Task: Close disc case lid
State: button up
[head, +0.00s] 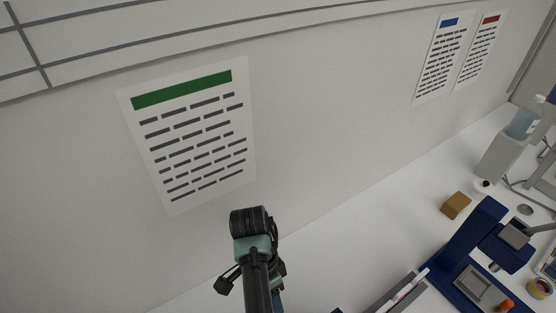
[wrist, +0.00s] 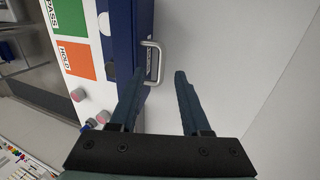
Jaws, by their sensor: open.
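In the wrist view, a dark blue case (wrist: 128,35) with a bare metal bar handle (wrist: 157,62) and a small label stands at upper middle. I take it for the disc case, but cannot tell which part is its lid. My gripper (wrist: 159,76) is open and empty, its two dark fingers pointing toward the case. The handle appears between and just beyond the fingertips, nearer the left one; I cannot tell the depth or any contact. In the head view my arm (head: 256,262) rises at lower middle; its fingers are not clear there, and the case cannot be made out.
In the wrist view, an orange HOLD panel (wrist: 76,60) and several small knobs lie left of the case; a pale surface is clear on the right. In the head view, a blue press-like stand (head: 470,240), a tan block (head: 456,205) and a bottle (head: 524,118) are at right.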

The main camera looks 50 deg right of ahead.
jog(key=b+x, duration=0.1)
jog(key=x, duration=0.6)
jog(key=shift+f, duration=0.35)
grip_shut()
dwell(1.1)
